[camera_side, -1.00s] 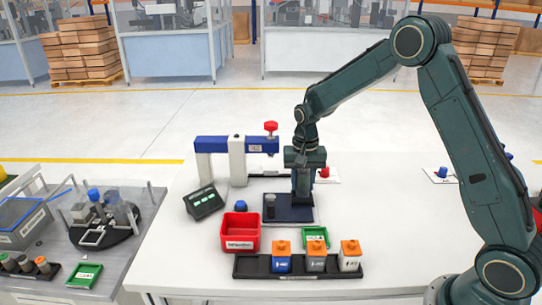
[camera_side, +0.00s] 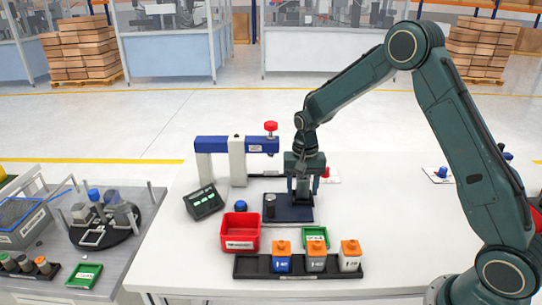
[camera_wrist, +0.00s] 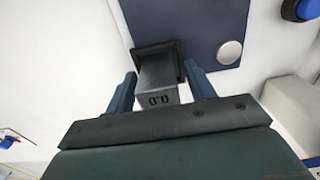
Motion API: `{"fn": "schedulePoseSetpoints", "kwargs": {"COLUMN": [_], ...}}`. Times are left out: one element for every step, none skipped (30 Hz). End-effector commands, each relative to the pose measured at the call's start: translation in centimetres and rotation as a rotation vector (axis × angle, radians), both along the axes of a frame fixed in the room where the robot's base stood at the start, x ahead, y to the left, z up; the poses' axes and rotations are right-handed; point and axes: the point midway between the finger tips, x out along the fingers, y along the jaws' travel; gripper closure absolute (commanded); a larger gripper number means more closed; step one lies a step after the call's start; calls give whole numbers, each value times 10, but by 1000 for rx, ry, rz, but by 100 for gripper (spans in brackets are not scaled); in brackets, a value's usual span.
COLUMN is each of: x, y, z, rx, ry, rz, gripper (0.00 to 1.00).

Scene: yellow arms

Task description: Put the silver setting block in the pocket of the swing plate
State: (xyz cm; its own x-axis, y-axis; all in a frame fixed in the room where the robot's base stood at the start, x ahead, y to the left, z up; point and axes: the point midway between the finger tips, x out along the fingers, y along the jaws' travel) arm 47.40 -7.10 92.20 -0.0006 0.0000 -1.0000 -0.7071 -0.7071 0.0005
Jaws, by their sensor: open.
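The silver setting block (camera_wrist: 157,88), marked "0.0", stands with its lower end inside a dark square frame, the pocket (camera_wrist: 178,47), on the dark blue swing plate (camera_wrist: 205,22). In the side view the block (camera_side: 302,186) is partly hidden below my gripper (camera_side: 305,180), over the plate (camera_side: 284,214). In the wrist view my gripper (camera_wrist: 161,75) is open, with one finger on each side of the block and a gap visible beside it. How deep the block sits cannot be seen.
A round silver knob (camera_wrist: 229,52) is on the plate. A blue arm on a white post (camera_side: 237,160) stands behind left. A red bin (camera_side: 240,233), a dark display (camera_side: 204,201) and a rack with orange-topped blocks (camera_side: 245,267) are nearby. The table's right is mostly clear.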

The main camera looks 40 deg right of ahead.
Motion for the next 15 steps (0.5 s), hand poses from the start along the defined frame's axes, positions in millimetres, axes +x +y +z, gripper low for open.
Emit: {"fn": "schedulePoseSetpoints", "kwargs": {"x": [0, 0, 0, 0, 0, 0, 1, 1, 1, 1, 1, 1, 1, 1, 1], "y": [0, 0, 0, 0, 0, 0, 0, 0, 0, 0, 0, 0, 0, 0, 0], "z": [0, 1, 2, 3, 4, 6, 8, 10, 14, 17, 20, 25, 29, 34, 39], "rx": [0, -1, 0, 0, -1, 0, 0, -1, 0, -1, -1, -1, -1, -1, -1], "ry": [0, -1, -1, -1, -2, -3, -3, -2, -3, -4, -4, -4, -5, -5, -4], "rz": [0, 0, 0, 0, 0, 0, 0, 0, 0, 0, 0, 0, 0, 0, 0], "gripper": [46, 46, 46, 46, 46, 46, 46, 46, 46, 46, 46, 46, 46, 46, 46]}}
